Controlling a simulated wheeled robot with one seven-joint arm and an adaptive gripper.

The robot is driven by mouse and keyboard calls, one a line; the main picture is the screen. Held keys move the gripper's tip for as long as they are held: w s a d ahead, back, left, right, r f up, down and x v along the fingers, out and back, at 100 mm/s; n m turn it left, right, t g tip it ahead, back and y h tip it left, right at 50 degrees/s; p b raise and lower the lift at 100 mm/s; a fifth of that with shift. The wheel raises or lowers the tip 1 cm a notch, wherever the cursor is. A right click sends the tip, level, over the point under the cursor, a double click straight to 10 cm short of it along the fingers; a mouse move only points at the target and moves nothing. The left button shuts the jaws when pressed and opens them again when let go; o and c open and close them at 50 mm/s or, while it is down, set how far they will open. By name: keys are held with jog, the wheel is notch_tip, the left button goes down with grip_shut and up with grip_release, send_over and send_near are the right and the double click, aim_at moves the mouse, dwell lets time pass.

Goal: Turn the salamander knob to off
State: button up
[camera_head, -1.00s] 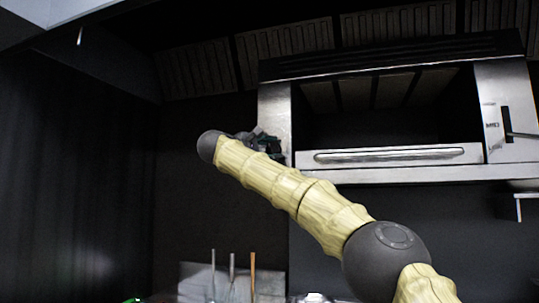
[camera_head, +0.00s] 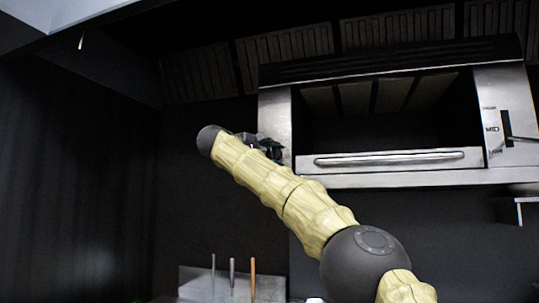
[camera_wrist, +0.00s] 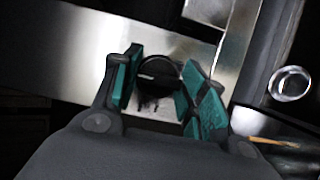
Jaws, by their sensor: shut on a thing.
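The salamander (camera_head: 390,158) is a steel box grill on the dark wall, with an open front and a horizontal bar handle. In the wrist view its black round knob (camera_wrist: 157,73) sits on the steel panel (camera_wrist: 80,45), between the teal pads of my gripper (camera_wrist: 158,88). A pale line marks the knob's face. My gripper is shut on the knob. In the head view my gripper (camera_head: 265,147) is at the salamander's left panel, and the knob is hidden behind it and my arm.
A lever in a slot (camera_head: 508,130) with level labels is on the salamander's right panel. Several upright utensils (camera_head: 233,275) stand below at the back. A round metal-rimmed item (camera_wrist: 290,84) shows in the wrist view at right. Dark wall at left is clear.

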jog(key=o, duration=1)
jog(key=shift+o, duration=0.2)
jog(key=v, duration=1.2)
jog(key=shift+w, duration=0.1)
